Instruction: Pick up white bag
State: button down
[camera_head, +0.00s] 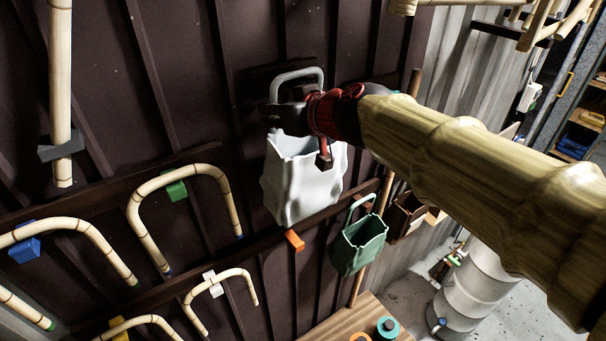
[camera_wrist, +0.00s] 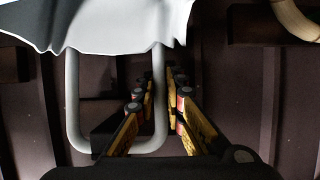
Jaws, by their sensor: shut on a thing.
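The white bag (camera_head: 303,185) hangs upright against the dark ribbed wall, its grey loop handle (camera_head: 297,73) rising above its open top. My gripper (camera_head: 285,113) reaches in from the right at the handle, just above the bag's mouth. In the wrist view the bag's white body (camera_wrist: 100,22) fills the upper left. There, one side of the grey handle passes between the yellow-sided fingers of my gripper (camera_wrist: 160,88), which are shut on it. The fingertips are partly hidden in the head view.
A green bag (camera_head: 360,244) and a brown bag (camera_head: 404,215) hang to the lower right. Bent rattan canes (camera_head: 200,170) on coloured blocks line the wall at left. A wooden table (camera_head: 350,318) stands below, and a white barrel (camera_head: 478,290) stands on the floor.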

jog(key=shift+r, duration=0.2)
dwell(0.7)
jog(key=shift+s+d+r+b, duration=0.1)
jog(key=shift+s+r+b, duration=0.1)
jog(key=shift+b, duration=0.1)
notch_tip(320, 180, up, 6)
jog(key=shift+d+r, duration=0.15)
jog(key=shift+r, duration=0.1)
jog(key=s+d+b, duration=0.7)
jog(key=s+d, duration=0.6)
jog(key=shift+s+d, duration=0.3)
jog(key=shift+s, duration=0.1)
jog(key=shift+f+b, duration=0.2)
jog(key=shift+b, duration=0.1)
